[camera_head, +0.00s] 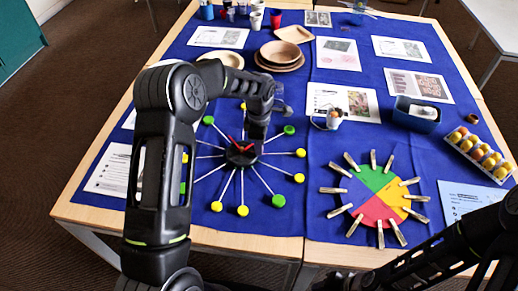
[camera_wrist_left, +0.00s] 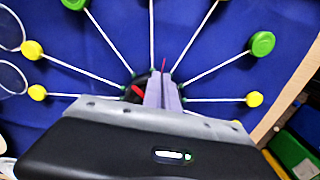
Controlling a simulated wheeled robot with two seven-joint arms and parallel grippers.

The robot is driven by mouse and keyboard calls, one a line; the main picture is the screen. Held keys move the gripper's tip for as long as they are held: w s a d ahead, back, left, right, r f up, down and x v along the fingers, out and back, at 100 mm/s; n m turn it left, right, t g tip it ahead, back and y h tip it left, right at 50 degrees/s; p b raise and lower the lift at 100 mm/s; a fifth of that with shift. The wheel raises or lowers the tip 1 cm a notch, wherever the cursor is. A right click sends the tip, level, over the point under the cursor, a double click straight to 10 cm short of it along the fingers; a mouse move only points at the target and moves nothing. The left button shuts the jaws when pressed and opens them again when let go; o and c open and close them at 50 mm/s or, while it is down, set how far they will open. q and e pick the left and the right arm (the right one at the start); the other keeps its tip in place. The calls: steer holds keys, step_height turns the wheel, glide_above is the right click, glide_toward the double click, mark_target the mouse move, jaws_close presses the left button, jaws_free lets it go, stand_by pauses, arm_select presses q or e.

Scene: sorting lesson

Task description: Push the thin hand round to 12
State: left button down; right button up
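The clock dial (camera_head: 240,155) has a dark hub, white spokes and yellow and green knobs; it lies on the blue cloth left of centre. Two red hands show at its hub. In the left wrist view the thin hand (camera_wrist_left: 164,64) sticks out just beyond my fingertips, and a thicker red hand (camera_wrist_left: 137,90) shows to their left. My left gripper (camera_head: 256,138) points down over the hub; its fingers (camera_wrist_left: 164,90) look closed together. I cannot tell whether they touch the thin hand. No numbers are readable, and the gripper hides part of the hub. My right gripper is out of view.
Right of the dial lies a coloured disc (camera_head: 370,187) ringed with clothes pegs. Beyond are a small white cup (camera_head: 334,119), a dark blue box (camera_head: 415,113), an egg tray (camera_head: 468,161) and brown plates (camera_head: 279,55). Printed sheets lie around. The table's front edge is close.

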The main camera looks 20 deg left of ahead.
arm_select(q)
steer(key=shift+w+a+f+n+b, duration=0.1)
steer(key=shift+w+f+n+b, duration=0.1)
steer(key=shift+w+n+b, duration=0.55)
steer(key=shift+w+a+n+b, duration=0.2)
steer(key=shift+n+b, duration=0.4)
steer(key=shift+n, duration=0.35)
steer(key=n, duration=0.1)
steer(key=w+n, duration=0.1)
steer(key=shift+a+r+n+b, duration=0.15)
steer(key=shift+a+n+b, duration=0.15)
steer(key=shift+a, duration=0.1)
steer(key=shift+w+a+n, duration=0.2)
steer(key=shift+a+n, duration=0.1)
steer(key=shift+n, duration=0.4)
steer(key=shift+w+a+n, duration=0.2)
steer(key=shift+a+n, duration=0.05)
steer(key=shift+n, duration=0.45)
steer(key=c, duration=1.6)
jaws_free()
steer(key=shift+c, duration=0.2)
steer(key=shift+r, duration=0.15)
step_height(320, 180, up, 8)
steer(key=shift+f+b, duration=0.2)
steer(key=shift+b, duration=0.25)
